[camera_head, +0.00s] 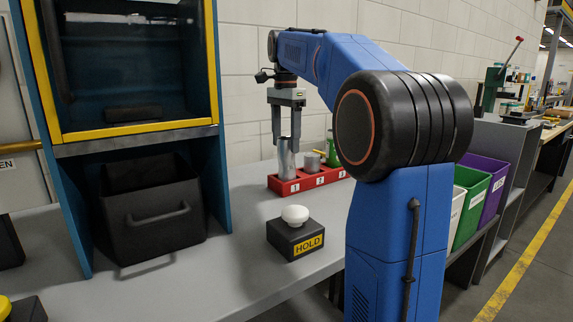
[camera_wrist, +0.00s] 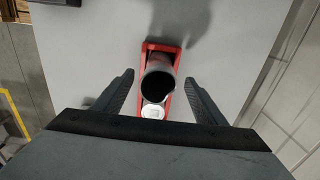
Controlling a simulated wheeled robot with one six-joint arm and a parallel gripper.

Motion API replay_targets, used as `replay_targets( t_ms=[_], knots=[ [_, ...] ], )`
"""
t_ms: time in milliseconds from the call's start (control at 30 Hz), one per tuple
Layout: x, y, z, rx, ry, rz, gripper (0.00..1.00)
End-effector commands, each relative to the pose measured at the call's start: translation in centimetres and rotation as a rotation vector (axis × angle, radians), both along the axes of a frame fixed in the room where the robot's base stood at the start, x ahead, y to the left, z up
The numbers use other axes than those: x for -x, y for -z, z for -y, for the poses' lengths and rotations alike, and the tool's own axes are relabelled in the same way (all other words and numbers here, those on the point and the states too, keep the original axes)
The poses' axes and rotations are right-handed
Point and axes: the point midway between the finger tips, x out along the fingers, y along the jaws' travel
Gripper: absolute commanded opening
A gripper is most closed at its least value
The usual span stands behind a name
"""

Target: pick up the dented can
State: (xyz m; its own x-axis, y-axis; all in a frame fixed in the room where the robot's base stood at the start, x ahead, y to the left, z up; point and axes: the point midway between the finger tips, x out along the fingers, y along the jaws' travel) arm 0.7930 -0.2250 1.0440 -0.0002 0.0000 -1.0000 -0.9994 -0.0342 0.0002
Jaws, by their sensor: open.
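A tall silver can (camera_head: 287,166) stands upright in slot 1 of a red rack (camera_head: 284,187) marked 1, 2, 3. My gripper (camera_head: 287,140) points down above it, open, with its fingers at the can's top. In the wrist view, the can (camera_wrist: 156,86) shows its dark open mouth between the separated fingers (camera_wrist: 160,78); its rim looks uneven at the lower right. A shorter grey can (camera_head: 310,162) is beside it at slot 2. A green item (camera_head: 332,154) at slot 3 is partly hidden by my arm. I cannot tell for certain which can is dented.
A black box with a white button (camera_head: 295,214), labelled HOLD, stands on the grey bench in front of the rack. A cabinet with a black bin (camera_head: 155,220) is at left. White, green (camera_head: 470,210) and purple (camera_head: 491,188) bins stand at right.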

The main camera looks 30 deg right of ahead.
Motion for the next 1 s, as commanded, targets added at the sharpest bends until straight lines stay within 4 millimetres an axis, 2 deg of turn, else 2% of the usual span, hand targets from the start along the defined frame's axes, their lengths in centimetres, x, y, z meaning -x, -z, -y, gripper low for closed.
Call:
replay_targets(
  t_ms=[100, 367, 700, 1000],
  knots=[
    [0.0, 1.5, 0.0, 0.0, 0.0, -0.001, 0.65],
    [0.0, 3.1, 0.1, -0.001, 0.0, -0.002, 0.65],
    [0.1, 7.2, 0.3, 0.0, 0.0, -0.001, 0.65],
    [0.1, 7.7, 0.3, 0.0, 0.0, 0.001, 0.65]
  ],
)
